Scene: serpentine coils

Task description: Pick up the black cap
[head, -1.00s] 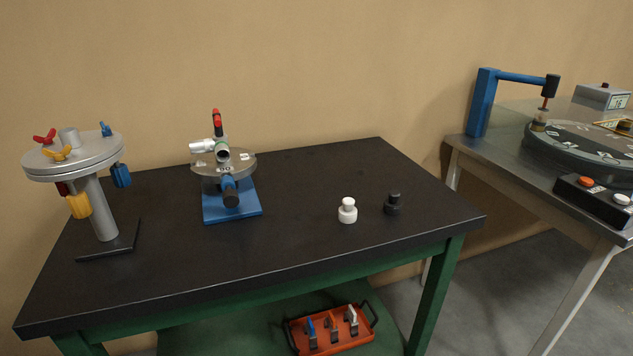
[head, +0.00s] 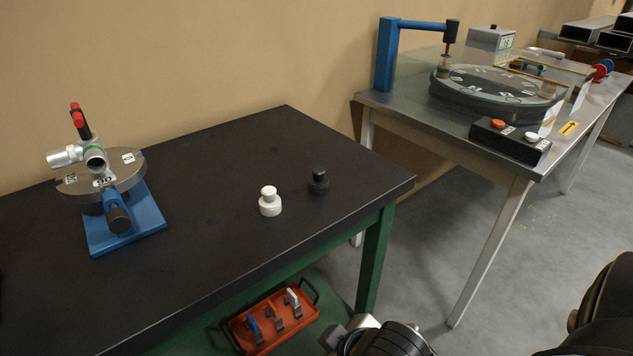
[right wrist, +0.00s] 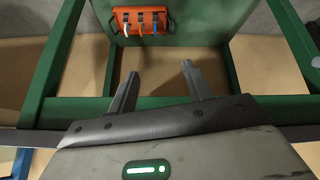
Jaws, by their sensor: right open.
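The black cap (head: 318,181) stands upright on the black tabletop (head: 215,170), near its right end. A white cap (head: 270,201) stands just left of it, apart from it. My right gripper shows in the right wrist view (right wrist: 158,88), with its two fingers spread and nothing between them. It is in front of the green table frame, below the tabletop. In the head view, my right arm comes in at the bottom right, low beside the table. The black cap is not seen in the right wrist view. My left gripper is not in view.
A blue-based fixture with a round grey plate (head: 101,176) stands on the table's left. An orange tray (head: 272,321) with several clips sits on the lower shelf. A metal table (head: 420,110) with a dial machine and button box (head: 510,141) stands to the right. Floor shows between the tables.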

